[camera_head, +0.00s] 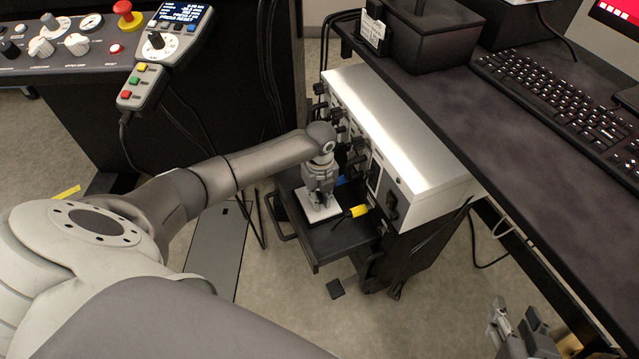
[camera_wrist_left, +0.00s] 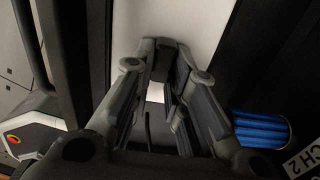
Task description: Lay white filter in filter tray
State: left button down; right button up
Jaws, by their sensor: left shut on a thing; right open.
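My left gripper (camera_head: 320,193) points down over the dark pulled-out tray (camera_head: 335,240) below the white instrument box. It is shut on a flat white square piece, which I take as the white filter (camera_head: 311,214). The filter shows under the fingertips in the head view and as a broad white sheet (camera_wrist_left: 185,18) in the left wrist view. The left fingers (camera_wrist_left: 158,95) hide where they meet it. I cannot tell whether the filter touches the tray. My right gripper (camera_head: 517,318) is open and empty at the lower right, away from the tray.
The white instrument box (camera_head: 390,130) with knobs stands right beside the left gripper. A yellow piece (camera_head: 358,211) and a blue cylinder (camera_wrist_left: 263,130) lie close to the gripper. A dark desk with a keyboard (camera_head: 565,105) fills the right. A control panel (camera_head: 75,42) stands upper left.

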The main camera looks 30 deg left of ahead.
pick_arm(q)
jog(key=shift+f, duration=0.25)
pick_arm(e)
jog(key=shift+w+a+r, duration=0.2)
jog(key=shift+w+r, duration=0.15)
jog(key=shift+r, duration=0.05)
pick_arm(q)
jog(key=c, duration=1.3)
grip_release()
jog(key=shift+c, duration=0.2)
jog(key=shift+o, duration=0.4)
jog(key=o, duration=0.4)
jog(key=shift+w+d+r, duration=0.1)
jog(key=shift+w+r, duration=0.05)
jog(key=shift+r, duration=0.05)
pick_arm(e)
jog(key=shift+s, duration=0.1)
